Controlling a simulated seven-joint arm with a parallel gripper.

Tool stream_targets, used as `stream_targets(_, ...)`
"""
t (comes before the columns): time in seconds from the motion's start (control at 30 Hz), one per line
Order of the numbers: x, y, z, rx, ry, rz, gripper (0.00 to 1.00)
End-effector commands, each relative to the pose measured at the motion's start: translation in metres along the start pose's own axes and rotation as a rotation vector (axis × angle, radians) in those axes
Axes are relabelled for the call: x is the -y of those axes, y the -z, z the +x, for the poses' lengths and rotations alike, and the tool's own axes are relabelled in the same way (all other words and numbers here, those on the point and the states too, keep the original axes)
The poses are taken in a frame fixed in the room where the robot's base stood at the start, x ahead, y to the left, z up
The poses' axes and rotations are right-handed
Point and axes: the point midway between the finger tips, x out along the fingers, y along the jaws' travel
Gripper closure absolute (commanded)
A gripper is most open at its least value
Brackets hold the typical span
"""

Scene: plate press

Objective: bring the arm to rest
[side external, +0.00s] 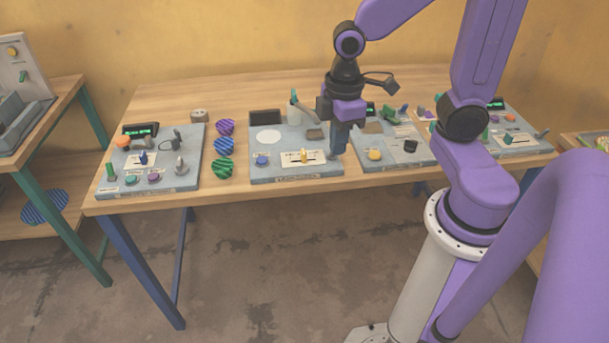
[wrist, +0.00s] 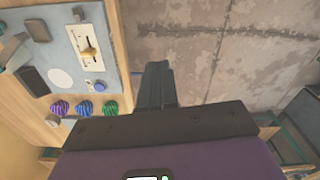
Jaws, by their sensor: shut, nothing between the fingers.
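My gripper (side external: 338,150) points down near the front right edge of the second panel (side external: 334,174) from the left, in the side external view. Its fingers are together with nothing between them. In the wrist view the closed fingers (wrist: 158,68) lie over the floor just past the table's edge, beside the panel (wrist: 119,62). That panel carries a yellow slider knob (side external: 304,156), a blue button (side external: 262,160), a white round plate (side external: 269,136) and a dark screen (side external: 265,117). I cannot tell whether the fingertips touch the panel.
More control panels stand on the wooden table (side external: 180,94), one at left (side external: 193,139) and others at right. A side table (side external: 70,90) stands at far left.

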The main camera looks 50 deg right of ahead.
Motion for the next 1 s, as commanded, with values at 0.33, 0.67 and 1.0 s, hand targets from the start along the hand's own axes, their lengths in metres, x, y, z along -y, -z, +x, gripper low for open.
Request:
stream_targets(0.33,0.086,-0.028,-0.018,-0.013,0.007,-0.103,1.0)
stream_targets(0.67,0.107,-0.043,-0.022,-0.014,0.01,-0.128,1.0)
stream_targets(1.0,0.107,-0.043,-0.022,-0.014,0.01,-0.128,1.0)
